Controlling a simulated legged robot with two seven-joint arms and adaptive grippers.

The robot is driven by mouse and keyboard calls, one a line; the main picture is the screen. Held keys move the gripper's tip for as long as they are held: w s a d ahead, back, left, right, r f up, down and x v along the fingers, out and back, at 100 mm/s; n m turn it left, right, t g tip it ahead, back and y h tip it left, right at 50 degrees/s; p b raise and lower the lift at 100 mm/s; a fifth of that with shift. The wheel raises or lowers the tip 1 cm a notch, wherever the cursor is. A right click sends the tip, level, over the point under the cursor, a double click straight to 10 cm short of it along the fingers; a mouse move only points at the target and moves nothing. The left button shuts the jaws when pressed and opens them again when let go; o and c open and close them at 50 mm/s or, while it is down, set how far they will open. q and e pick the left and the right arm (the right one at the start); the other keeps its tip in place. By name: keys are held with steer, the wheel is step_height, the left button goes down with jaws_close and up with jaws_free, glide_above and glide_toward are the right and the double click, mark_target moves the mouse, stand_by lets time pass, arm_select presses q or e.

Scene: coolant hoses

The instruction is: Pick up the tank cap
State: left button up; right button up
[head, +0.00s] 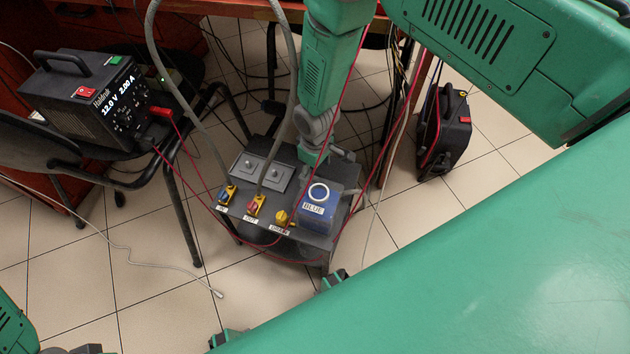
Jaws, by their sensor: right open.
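The blue tank (316,218), with a "BLUE" label on its front, stands at the right front of a small dark table. A round white-rimmed piece (319,192) sits on top of the tank; it looks like the tank cap. My right arm comes down from the top, and my right gripper (338,165) is just behind the tank and cap, apart from the cap as far as I can see. It is open and its fingers are partly hidden. The cap is not held. Only a bit of my left arm shows at the lower left corner; its gripper is out of view.
Grey hoses (188,108) and red cables pass close by. A power supply (100,100) sits on a chair at left. A black case (444,132) stands at right.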

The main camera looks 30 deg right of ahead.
step_height(320, 180, down, 2)
steer(key=shift+s+a+f+b, duration=0.1)
steer(key=shift+b, duration=0.2)
steer(key=shift+a+f, duration=0.2)
steer(key=shift+f, duration=0.05)
steer(key=shift+a, duration=0.1)
steer(key=shift+r, duration=0.1)
steer(key=c, duration=1)
arm_select(q)
steer(key=shift+a+f, duration=0.2)
steer(key=shift+f, duration=0.45)
arm_select(e)
steer(key=shift+d, duration=0.2)
steer(key=shift+c, duration=0.2)
steer(key=shift+a+r, duration=0.15)
steer(key=shift+r, duration=0.2)
arm_select(q)
step_height(320, 180, up, 7)
steer(key=p, duration=0.7)
steer(key=shift+a, duration=0.15)
arm_select(e)
step_height(320, 180, up, 17)
steer(key=shift+r, duration=0.15)
